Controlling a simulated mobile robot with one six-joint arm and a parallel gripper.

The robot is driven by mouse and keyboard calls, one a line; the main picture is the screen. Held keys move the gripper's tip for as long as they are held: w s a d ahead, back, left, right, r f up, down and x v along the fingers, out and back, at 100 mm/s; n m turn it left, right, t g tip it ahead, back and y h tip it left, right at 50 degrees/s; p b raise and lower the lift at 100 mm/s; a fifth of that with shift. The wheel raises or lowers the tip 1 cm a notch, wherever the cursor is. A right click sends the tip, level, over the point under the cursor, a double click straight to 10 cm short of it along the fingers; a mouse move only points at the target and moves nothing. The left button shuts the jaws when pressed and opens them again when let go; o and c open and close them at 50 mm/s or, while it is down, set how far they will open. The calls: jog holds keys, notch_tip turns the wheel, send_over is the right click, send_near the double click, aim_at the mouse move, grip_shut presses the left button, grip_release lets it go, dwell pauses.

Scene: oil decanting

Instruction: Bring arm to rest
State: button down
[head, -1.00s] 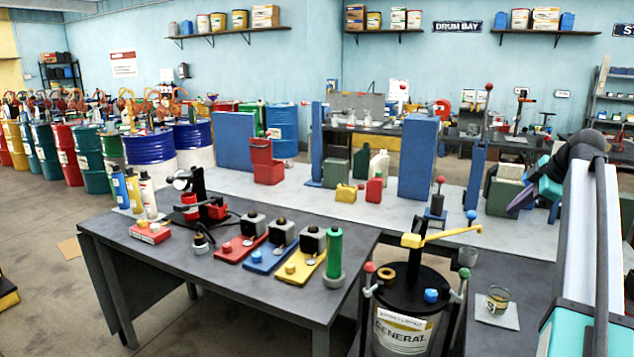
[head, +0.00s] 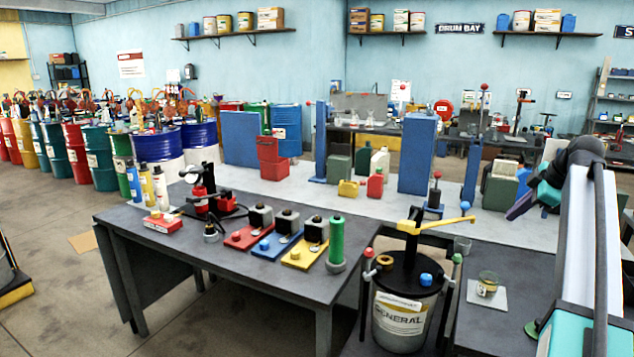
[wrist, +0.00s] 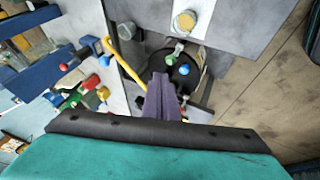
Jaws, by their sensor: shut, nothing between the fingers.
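My gripper (head: 520,206) is at the right in the head view, raised in the air over the grey benches. In the wrist view its purple fingers (wrist: 164,97) lie together and hold nothing. Beyond the fingertips in the wrist view is the black lid (wrist: 158,70) of the GENERAL drum, with the yellow lever (wrist: 124,64) beside it. In the head view the drum (head: 400,318) stands in front, below and to the left of my gripper. A glass of amber oil (head: 487,285) stands on a pale pad (head: 487,297) to the drum's right.
The near table (head: 150,255) bears a green cylinder (head: 336,243), a red-and-black stand (head: 203,195) and coloured base plates. Blue upright panels (head: 418,153) stand on the pale bench behind. Open floor lies at left.

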jog(key=a+f+m+g, duration=0.1)
jog(key=a+f+m, duration=0.1)
jog(key=a+f, duration=0.45)
jog(key=a+f+m+g, duration=0.1)
jog(key=a+f, duration=0.3)
jog(key=f, duration=0.6)
jog(key=a+f+m, duration=0.2)
jog(key=a+f, duration=0.3)
jog(key=f, duration=0.3)
jog(key=s+a+f+m+g, duration=0.1)
jog(key=s+a+f+m, duration=0.1)
jog(key=s+a+f, duration=0.6)
jog(key=s+a+f+m+g, duration=0.25)
jog(key=a+f, duration=0.35)
jog(key=f, duration=0.5)
jog(key=s+a+f+m+h, duration=0.2)
jog(key=s+a+f+m, duration=0.1)
jog(key=s+a+f, duration=0.75)
jog(key=s+f+g, duration=0.2)
jog(key=s+f, duration=0.4)
jog(key=s, duration=0.3)
jog(key=s+d+f+g, duration=0.1)
jog(key=s+f+g, duration=0.1)
jog(key=s+f, duration=0.4)
jog(key=s+d+f+g, duration=0.1)
jog(key=s+f, duration=0.5)
jog(key=s, duration=0.6)
jog(key=shift+s+f+g, duration=0.2)
jog(key=shift+g, duration=0.45)
